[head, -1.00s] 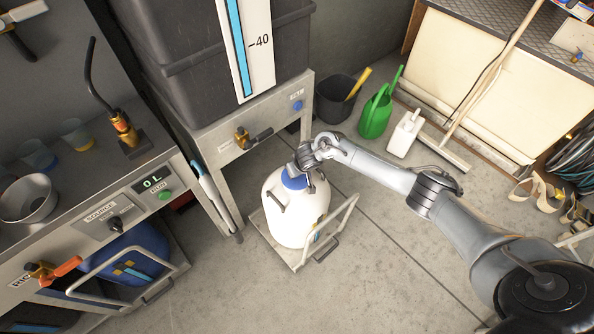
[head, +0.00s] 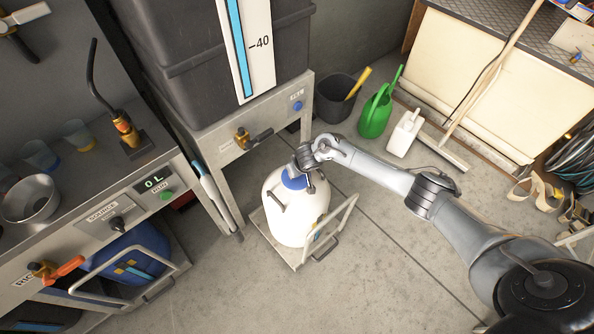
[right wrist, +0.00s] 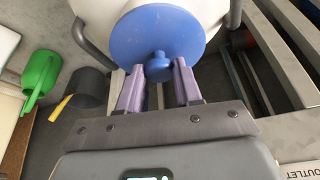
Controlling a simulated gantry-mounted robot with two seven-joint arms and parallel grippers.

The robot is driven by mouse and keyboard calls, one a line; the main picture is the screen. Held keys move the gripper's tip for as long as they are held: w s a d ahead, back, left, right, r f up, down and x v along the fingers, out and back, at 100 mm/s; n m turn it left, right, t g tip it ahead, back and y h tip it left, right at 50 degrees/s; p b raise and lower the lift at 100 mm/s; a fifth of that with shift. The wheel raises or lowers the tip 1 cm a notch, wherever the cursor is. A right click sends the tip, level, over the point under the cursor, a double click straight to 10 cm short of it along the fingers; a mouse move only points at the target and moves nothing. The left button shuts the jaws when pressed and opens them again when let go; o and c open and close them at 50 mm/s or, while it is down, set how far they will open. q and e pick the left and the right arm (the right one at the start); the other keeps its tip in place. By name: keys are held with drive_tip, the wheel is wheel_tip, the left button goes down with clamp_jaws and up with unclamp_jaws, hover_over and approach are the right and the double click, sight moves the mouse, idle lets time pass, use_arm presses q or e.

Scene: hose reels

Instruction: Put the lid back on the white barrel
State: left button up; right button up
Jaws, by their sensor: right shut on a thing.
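The white barrel (head: 289,220) stands on a low trolley in the middle of the head view. The blue lid (head: 291,182) is at the barrel's top, partly hidden by my right gripper. In the right wrist view the lid (right wrist: 150,30) is a blue disc with a round knob (right wrist: 158,66). My right gripper (right wrist: 158,70) has its purple fingers shut on the knob. The lid overlaps the white barrel top (right wrist: 100,12) there. I cannot tell whether it is fully seated. My left gripper is not in view.
The trolley (head: 275,250) has a raised handle beside the barrel. A steel bench with a grey tank (head: 200,80) stands close behind. A green watering can (head: 375,115), a dark bucket (head: 335,100) and a white jug (head: 404,135) stand at the back. The floor at front is clear.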

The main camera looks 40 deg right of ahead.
drive_tip(key=o, duration=1.6)
drive_tip(key=shift+r+p, duration=0.25)
drive_tip(key=shift+p, duration=0.05)
wheel_tip(320, 180, up, 4)
drive_tip(key=p, duration=0.4)
drive_tip(key=shift+f, duration=0.2)
drive_tip(key=shift+r+p, duration=1.45)
drive_tip(key=shift+p, duration=0.65)
drive_tip(key=shift+c, duration=0.3)
